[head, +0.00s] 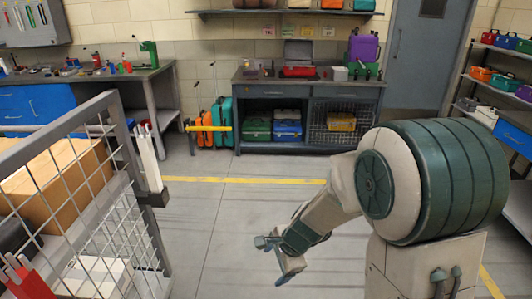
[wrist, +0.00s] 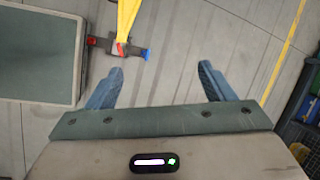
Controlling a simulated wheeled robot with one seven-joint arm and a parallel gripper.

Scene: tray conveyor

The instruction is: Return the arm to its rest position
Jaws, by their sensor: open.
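My gripper (head: 274,262) hangs at the end of my arm in the lower middle of the head view, above the bare grey floor. In the wrist view its two blue fingers stand wide apart, and the gripper (wrist: 161,72) is open with nothing between the fingers. My arm is bent, with the large green and pale shoulder at the right of the head view and the forearm reaching down to the left.
A wire-sided cart (head: 98,209) with a cardboard box (head: 62,184) stands close at left. A workbench (head: 262,92) is at the back, shelves (head: 480,70) at right. A yellow strip (wrist: 128,18) with a dark end lies beyond the fingers. The middle floor is clear.

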